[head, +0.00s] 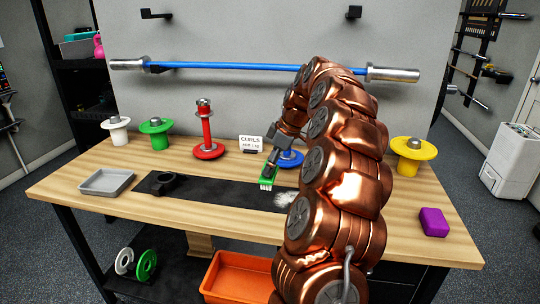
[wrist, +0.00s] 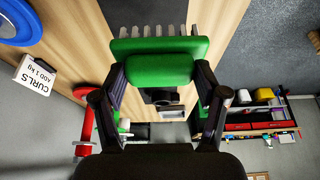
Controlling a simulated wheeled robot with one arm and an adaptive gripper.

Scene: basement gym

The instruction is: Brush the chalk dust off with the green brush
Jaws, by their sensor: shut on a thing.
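The green brush (head: 267,181) is in my gripper (head: 270,163), bristles pointing down, over the black mat (head: 228,195) on the wooden table. In the wrist view the brush (wrist: 160,60) sits between both fingers of my gripper (wrist: 158,75), with its pale bristles at the top edge. The chalk dust (head: 285,198) is a whitish patch on the mat, just right of the brush and partly hidden by my arm. I cannot tell whether the bristles touch the mat.
A grey tray (head: 107,183) and a black ring-shaped piece (head: 166,184) are at the left. Colored plate stands, including a red post (head: 207,140), line the back beside a "CURLS" card (head: 251,143). A purple block (head: 433,222) lies at the right. A blue bar (head: 235,66) hangs behind.

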